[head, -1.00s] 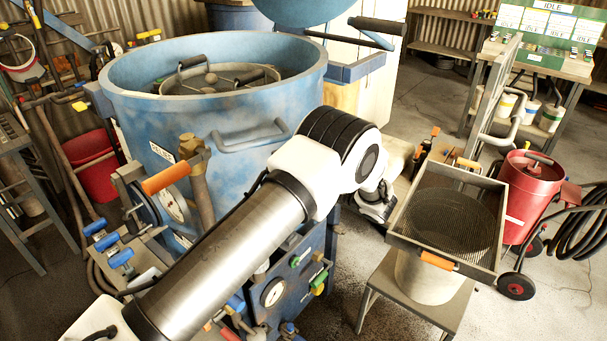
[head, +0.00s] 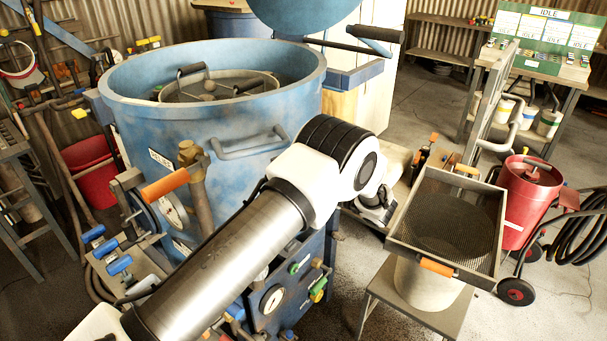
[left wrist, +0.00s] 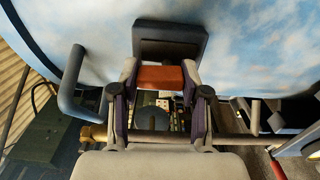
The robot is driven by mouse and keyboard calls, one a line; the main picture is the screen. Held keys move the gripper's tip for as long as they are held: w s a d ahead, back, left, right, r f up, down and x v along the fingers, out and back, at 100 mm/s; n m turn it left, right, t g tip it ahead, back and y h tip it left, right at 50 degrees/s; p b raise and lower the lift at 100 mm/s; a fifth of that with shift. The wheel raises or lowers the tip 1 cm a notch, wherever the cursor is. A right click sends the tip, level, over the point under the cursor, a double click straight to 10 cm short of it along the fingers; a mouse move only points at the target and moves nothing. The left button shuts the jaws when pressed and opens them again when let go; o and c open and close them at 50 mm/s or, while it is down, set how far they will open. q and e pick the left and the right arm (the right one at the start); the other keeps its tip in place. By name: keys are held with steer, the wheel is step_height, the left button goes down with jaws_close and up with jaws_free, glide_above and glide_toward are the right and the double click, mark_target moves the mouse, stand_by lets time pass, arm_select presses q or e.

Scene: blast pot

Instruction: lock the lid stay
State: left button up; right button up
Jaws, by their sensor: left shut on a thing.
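In the left wrist view my left gripper (left wrist: 160,76) is shut on an orange-red grip piece (left wrist: 160,78). A dark block (left wrist: 170,42) sits just beyond it against a mottled blue curved surface. In the head view my left arm crosses in front of the blue pot (head: 245,125); its gripper is hidden behind the arm's own links. The blue lid (head: 300,10) is raised at the top, with a dark bar and black grip (head: 375,34) beside it. I cannot tell which part is the lid stay. My right gripper is not in view.
An orange-handled lever (head: 166,186) and gauges are on the pot's front left. A mesh tray (head: 398,240) stands on a stand at right, with a red wheeled tank (head: 527,200) behind it. In the left wrist view a bent grey bar (left wrist: 70,85) is left of the gripper.

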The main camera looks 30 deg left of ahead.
arm_select(q)
steer(key=shift+w+r+m, duration=0.15)
steer(key=shift+r+m, duration=0.05)
steer(key=shift+m, duration=0.2)
steer(key=o, duration=1.1)
steer(key=shift+o, duration=0.2)
steer(key=shift+f, duration=0.15)
steer(key=d, duration=1.2)
steer(key=shift+s, duration=0.45)
